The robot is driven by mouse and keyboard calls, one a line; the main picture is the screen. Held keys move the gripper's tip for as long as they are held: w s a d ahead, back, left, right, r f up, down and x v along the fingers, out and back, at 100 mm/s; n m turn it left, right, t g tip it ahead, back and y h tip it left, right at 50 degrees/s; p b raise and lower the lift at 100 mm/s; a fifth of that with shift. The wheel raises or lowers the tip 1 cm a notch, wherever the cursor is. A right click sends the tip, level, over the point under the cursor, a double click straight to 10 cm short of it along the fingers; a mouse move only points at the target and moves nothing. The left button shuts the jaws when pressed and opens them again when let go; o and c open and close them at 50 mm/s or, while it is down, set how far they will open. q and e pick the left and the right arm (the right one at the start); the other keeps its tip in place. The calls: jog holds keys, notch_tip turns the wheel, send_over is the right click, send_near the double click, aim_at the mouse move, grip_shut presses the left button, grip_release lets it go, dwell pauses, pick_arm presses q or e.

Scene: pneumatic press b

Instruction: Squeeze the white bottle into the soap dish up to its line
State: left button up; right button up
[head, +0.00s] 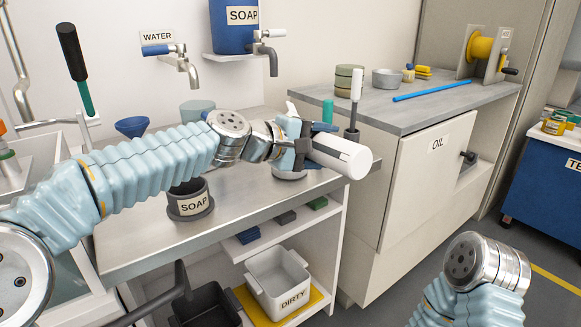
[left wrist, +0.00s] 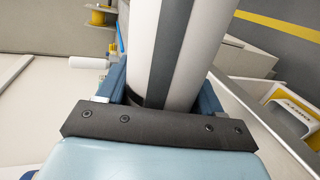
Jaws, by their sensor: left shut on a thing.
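My left gripper (head: 304,146) is shut on the white bottle (head: 346,158), which lies tipped nearly on its side above the right end of the steel bench. The bottle's broad round end faces right. In the left wrist view the bottle (left wrist: 143,40), white with a dark grey stripe, stands between the jaws (left wrist: 160,95). The dark soap dish (head: 190,207), labelled SOAP, sits near the bench's front edge, left of and below the gripper. Its line and contents cannot be made out. Only my right wrist shows at the lower right; its gripper is out of the frame.
A grey round dish (head: 290,174) stands partly hidden under the gripper. A blue SOAP tank (head: 233,36) with a tap and a WATER tap (head: 182,62) are on the wall behind. An oil cabinet (head: 428,170) stands right. A DIRTY bin (head: 278,285) is on the lower shelf.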

pick_arm(q)
jog(key=shift+r+n+g+h+p, duration=0.3)
jog(key=shift+r+n+p, duration=0.3)
jog(key=shift+p, duration=0.1)
jog(key=shift+w+a+r+p, duration=0.1)
jog(key=shift+r+p, duration=0.35)
jog(key=shift+p, duration=0.05)
jog(key=shift+f+n, duration=0.2)
jog(key=shift+n, duration=0.1)
dwell(0.8)
jog(key=shift+f+m+b, duration=0.5)
jog(key=shift+f+b, duration=0.15)
jog(key=shift+b, duration=0.3)
jog(key=shift+f+m+t+y+b, duration=0.45)
jog(key=shift+f+m+b, duration=0.5)
jog(key=shift+b, duration=0.3)
jog(key=shift+f+m+t+y+b, duration=0.25)
jog(key=shift+f+m+t+b, duration=0.1)
jog(key=shift+f+m+b, duration=0.65)
jog(key=shift+r, duration=0.3)
